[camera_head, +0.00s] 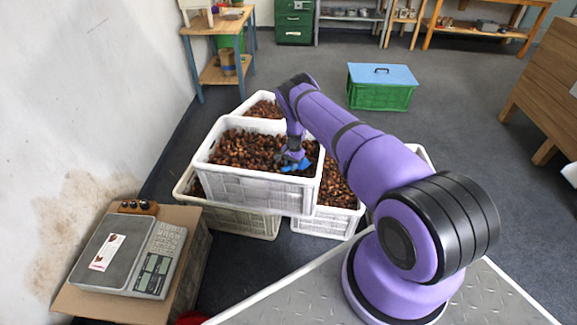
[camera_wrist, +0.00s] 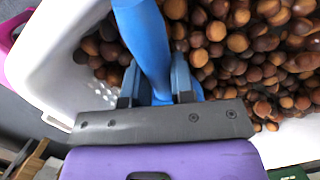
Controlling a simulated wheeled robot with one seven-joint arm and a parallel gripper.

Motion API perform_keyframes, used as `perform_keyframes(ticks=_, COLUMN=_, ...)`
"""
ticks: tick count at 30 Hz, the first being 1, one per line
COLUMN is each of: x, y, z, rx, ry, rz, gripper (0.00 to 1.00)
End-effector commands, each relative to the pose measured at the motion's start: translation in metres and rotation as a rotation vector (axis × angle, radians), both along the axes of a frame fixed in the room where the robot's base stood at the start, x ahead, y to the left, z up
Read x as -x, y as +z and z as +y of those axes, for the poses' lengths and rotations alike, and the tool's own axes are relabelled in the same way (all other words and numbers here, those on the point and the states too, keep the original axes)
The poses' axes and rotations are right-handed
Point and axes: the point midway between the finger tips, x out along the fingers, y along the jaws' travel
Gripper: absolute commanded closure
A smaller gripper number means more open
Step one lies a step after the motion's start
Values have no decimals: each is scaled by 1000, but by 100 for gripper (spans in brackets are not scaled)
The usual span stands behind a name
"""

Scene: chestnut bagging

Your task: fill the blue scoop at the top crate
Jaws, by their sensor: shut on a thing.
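The top crate (camera_head: 262,190) is white and stands on other crates, filled with brown chestnuts (camera_head: 246,150). My gripper (camera_head: 291,157) reaches down into the right part of this crate. In the wrist view my gripper (camera_wrist: 158,88) is shut on the handle of the blue scoop (camera_wrist: 143,38). The scoop shows in the head view as a small blue patch (camera_head: 297,166) at the chestnuts' surface. Its bowl is mostly hidden, so I cannot tell how much it holds. The white crate wall (camera_wrist: 62,62) and chestnuts (camera_wrist: 250,50) also show in the wrist view.
Lower crates with chestnuts (camera_head: 335,190) stand under and around the top crate. A scale (camera_head: 128,255) sits on a box at the lower left. A green crate with a blue lid (camera_head: 381,88) stands behind, on open floor. A wall is at the left.

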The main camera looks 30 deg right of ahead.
Motion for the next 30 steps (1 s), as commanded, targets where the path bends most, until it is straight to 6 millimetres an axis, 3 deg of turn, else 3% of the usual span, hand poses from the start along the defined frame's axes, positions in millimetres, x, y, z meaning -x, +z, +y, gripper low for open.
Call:
perform_keyframes(ticks=6, x=-5, y=-10, z=-8, rx=157, ry=3, rz=-75, gripper=100)
perform_keyframes(ticks=12, x=-2, y=2, z=-1, rx=301, ry=3, rz=-147, gripper=100)
perform_keyframes(ticks=30, x=2, y=55, z=7, rx=381, ry=1, rz=-185, gripper=100)
